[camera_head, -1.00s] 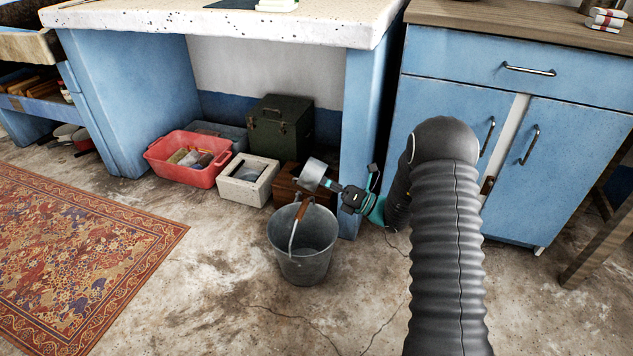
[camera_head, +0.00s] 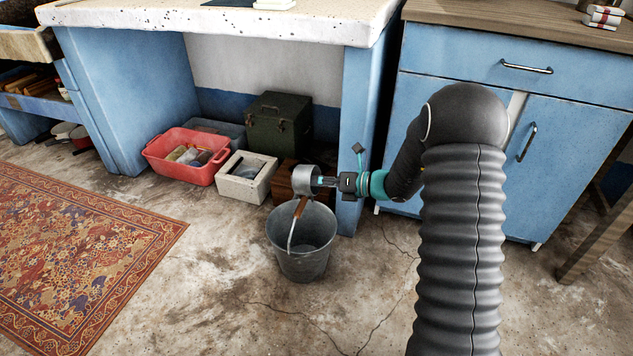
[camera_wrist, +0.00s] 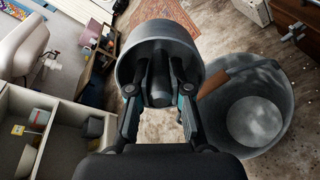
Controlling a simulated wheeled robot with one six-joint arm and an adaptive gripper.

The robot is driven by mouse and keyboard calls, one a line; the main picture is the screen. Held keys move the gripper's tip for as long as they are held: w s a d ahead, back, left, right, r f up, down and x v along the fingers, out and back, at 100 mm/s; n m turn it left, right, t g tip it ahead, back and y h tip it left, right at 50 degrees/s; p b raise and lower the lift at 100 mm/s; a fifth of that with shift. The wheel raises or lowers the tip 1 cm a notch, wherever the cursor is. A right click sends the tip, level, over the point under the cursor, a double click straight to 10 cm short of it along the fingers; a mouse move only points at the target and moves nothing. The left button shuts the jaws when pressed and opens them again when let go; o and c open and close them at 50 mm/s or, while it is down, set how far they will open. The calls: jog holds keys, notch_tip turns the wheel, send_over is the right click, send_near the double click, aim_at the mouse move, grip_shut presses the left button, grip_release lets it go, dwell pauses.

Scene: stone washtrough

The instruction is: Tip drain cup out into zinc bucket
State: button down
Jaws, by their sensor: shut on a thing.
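The drain cup (camera_head: 304,181) is a small grey metal cup above the back rim of the zinc bucket (camera_head: 303,262). My gripper (camera_head: 326,181) is shut on the cup from its right side. In the wrist view the cup (camera_wrist: 157,35) sits between and beyond the fingertips of my gripper (camera_wrist: 158,92). The zinc bucket (camera_wrist: 277,135) stands upright on the floor, close beside the cup in that view. Its brown-gripped handle leans over the rim. I cannot tell what is in the cup.
A brown wooden box (camera_head: 282,187) stands right behind the bucket. A white stone block (camera_head: 246,186), a red tub (camera_head: 180,168) and a dark green case (camera_head: 279,126) are farther back under the trough. The blue trough leg (camera_head: 354,140) is close to my gripper. Floor in front is clear.

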aim_at(303, 168)
jog(key=shift+w+a+r+g+h+p, duration=0.15)
jog(key=shift+r+g+h+p, duration=0.55)
jog(key=shift+p, duration=2.05)
jog(key=shift+s+a+r+g+h+p, duration=0.15)
jog(key=shift+r+h+p, duration=0.6)
jog(key=shift+h+p, duration=1.45)
jog(key=p, duration=0.4)
jog(key=shift+w+a+r+g, duration=0.2)
jog(key=shift+a+g, duration=0.15)
jog(key=shift+a+f+h+b, duration=0.15)
jog(key=shift+f+h+b, duration=0.15)
jog(key=shift+h, duration=0.2)
jog(key=shift+w+a+r+g+h, duration=0.25)
jog(key=shift+a+g+h, duration=0.2)
jog(key=shift+h, duration=0.65)
jog(key=shift+w+a+r+g+h, duration=0.2)
jog(key=shift+a+g+h, duration=0.25)
jog(key=shift+h, duration=0.65)
jog(key=shift+w+a+r+g+h, duration=0.1)
jog(key=shift+a+r+g+h, duration=0.15)
jog(key=shift+h, duration=0.6)
jog(key=shift+w+a+r+g+h, duration=0.15)
jog(key=shift+a+g+h, duration=0.2)
jog(key=shift+h, duration=0.5)
jog(key=shift+s, duration=0.1)
